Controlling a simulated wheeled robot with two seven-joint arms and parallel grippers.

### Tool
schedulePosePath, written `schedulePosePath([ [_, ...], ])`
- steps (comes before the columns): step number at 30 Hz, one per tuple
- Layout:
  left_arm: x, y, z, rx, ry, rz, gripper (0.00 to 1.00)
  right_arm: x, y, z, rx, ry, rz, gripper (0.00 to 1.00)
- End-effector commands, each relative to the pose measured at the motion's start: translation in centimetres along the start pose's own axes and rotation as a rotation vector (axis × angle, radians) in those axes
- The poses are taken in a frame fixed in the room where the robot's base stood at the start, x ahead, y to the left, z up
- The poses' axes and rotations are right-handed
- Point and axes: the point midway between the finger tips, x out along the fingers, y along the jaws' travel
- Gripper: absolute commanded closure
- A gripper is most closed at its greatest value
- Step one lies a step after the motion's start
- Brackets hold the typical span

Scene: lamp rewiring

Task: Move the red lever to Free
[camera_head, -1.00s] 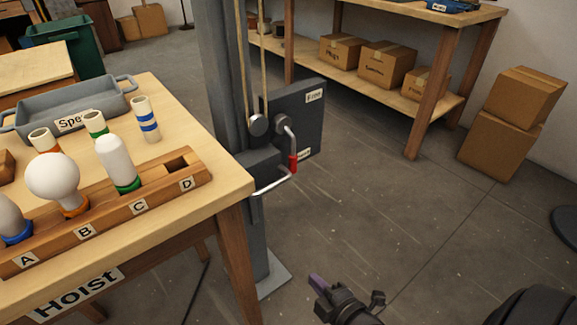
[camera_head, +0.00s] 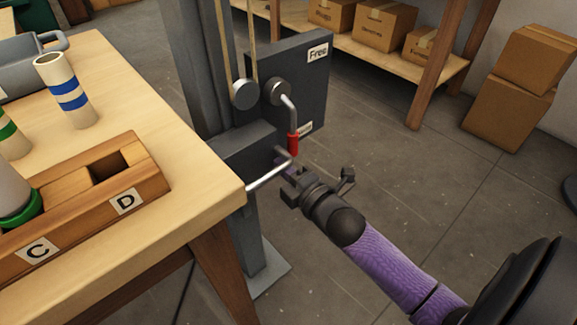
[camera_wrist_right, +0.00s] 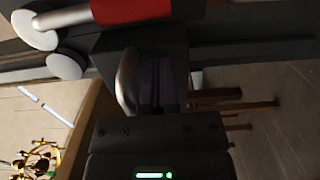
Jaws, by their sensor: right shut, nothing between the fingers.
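The red lever (camera_head: 293,143) hangs from a round pivot on the dark plate (camera_head: 290,80), its red grip pointing down beside a lower label that it partly hides. The "Free" label (camera_head: 318,53) is at the plate's upper right. My right gripper (camera_head: 286,169) is shut and empty, just below the red grip and close to the silver crank (camera_head: 268,176). In the right wrist view the red grip (camera_wrist_right: 130,10) crosses the top, beyond my purple fingertips (camera_wrist_right: 160,82). A silver bar (camera_wrist_right: 127,80) lies beside the fingers; contact is unclear. My left gripper is out of view.
The wooden table (camera_head: 215,165) with a slotted block (camera_head: 155,185) stands left of the grey post (camera_head: 195,70). Shelves with boxes (camera_head: 385,25) and stacked boxes (camera_head: 510,110) are behind. The floor right of the plate is clear.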

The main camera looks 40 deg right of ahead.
Motion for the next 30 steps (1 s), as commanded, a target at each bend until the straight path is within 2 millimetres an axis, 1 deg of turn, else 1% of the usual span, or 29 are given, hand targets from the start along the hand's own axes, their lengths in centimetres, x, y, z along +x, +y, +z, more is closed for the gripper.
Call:
schedulePosePath([
  [1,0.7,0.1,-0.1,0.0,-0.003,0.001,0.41,0.2,-0.5,0.7,-0.005,0.002,-0.003,1.0],
  [3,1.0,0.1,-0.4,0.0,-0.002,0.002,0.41,0.4,-0.4,1.5,-0.003,0.001,-0.002,1.0],
  [6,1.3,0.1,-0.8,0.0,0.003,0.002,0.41,0.5,-0.2,2.2,-0.001,0.001,0.0,1.0],
  [14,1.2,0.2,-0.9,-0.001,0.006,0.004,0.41,0.6,0.1,2.4,0.002,0.001,0.001,1.0],
  [20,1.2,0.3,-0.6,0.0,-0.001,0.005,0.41,0.6,0.1,2.5,-0.006,0.001,0.001,1.0],
  [30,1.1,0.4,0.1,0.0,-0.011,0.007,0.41,0.6,0.0,3.3,-0.07,0.001,0.005,1.0],
])
